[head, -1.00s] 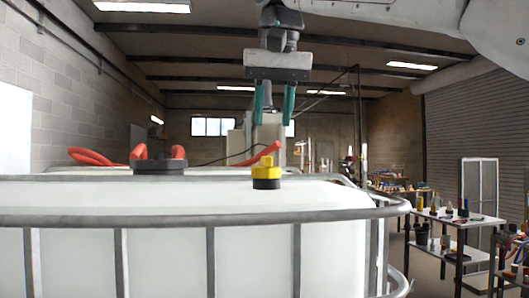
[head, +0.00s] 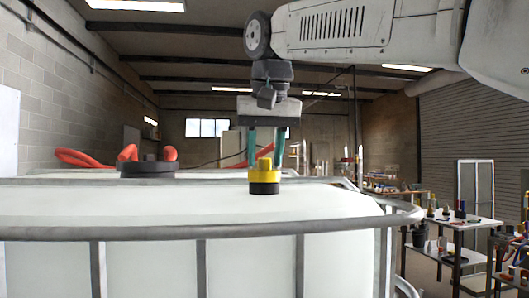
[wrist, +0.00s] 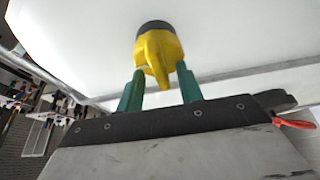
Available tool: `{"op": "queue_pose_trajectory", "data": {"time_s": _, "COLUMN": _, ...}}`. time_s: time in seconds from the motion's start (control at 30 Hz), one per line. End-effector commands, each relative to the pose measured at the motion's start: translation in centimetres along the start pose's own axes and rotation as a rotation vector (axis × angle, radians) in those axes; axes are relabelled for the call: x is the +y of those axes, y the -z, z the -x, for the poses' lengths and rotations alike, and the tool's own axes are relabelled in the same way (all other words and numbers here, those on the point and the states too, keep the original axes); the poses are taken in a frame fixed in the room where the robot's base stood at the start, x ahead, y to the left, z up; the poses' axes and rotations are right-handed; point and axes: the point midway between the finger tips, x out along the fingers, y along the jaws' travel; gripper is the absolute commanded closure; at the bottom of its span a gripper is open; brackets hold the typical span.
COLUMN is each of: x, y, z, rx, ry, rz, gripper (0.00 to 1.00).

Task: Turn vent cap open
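The vent cap (head: 264,174) is yellow with a ridge on top and sits on a black collar (head: 264,188) on top of the white tank (head: 180,205). My gripper (head: 265,163) hangs above and behind the cap in the head view, with its teal fingers apart, one to each side of the cap's top. In the wrist view the yellow cap (wrist: 158,55) shows ahead of the fingers, its ridge pointing down between the fingertips of my gripper (wrist: 158,80). The fingers look apart from the ridge. Whether they reach around it in depth is hard to tell.
A grey metal rail (head: 150,220) runs around the tank's upper edge. A wide black lid (head: 148,168) and red hose (head: 85,158) are to the left. Shelves with tools (head: 458,222) stand at the right. The tank top around the cap is clear.

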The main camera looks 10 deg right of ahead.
Motion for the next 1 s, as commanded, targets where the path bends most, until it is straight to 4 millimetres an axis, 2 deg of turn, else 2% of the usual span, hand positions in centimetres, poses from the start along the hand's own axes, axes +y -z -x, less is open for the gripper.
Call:
{"op": "queue_pose_trajectory", "data": {"time_s": 0.2, "x": -0.12, "y": -0.02, "z": -0.04, "rx": 0.000, "ry": 0.001, "rz": 0.002, "gripper": 0.64}}
{"op": "queue_pose_trajectory", "data": {"time_s": 0.23, "x": -0.12, "y": -0.02, "z": -0.04, "rx": 0.000, "ry": 0.001, "rz": 0.002, "gripper": 0.69}}
{"op": "queue_pose_trajectory", "data": {"time_s": 0.33, "x": -0.12, "y": -0.02, "z": -0.03, "rx": 0.000, "ry": 0.001, "rz": 0.002, "gripper": 0.97}}
{"op": "queue_pose_trajectory", "data": {"time_s": 0.37, "x": -0.12, "y": -0.02, "z": -0.03, "rx": 0.000, "ry": 0.001, "rz": 0.002, "gripper": 1.00}}
{"op": "queue_pose_trajectory", "data": {"time_s": 0.77, "x": -0.07, "y": -0.03, "z": 0.01, "rx": 0.000, "ry": 0.020, "rz": 0.043, "gripper": 1.00}}
{"op": "queue_pose_trajectory", "data": {"time_s": 1.0, "x": 0.09, "y": -0.01, "z": 0.02, "rx": 0.000, "ry": 0.075, "rz": 0.177, "gripper": 1.00}}
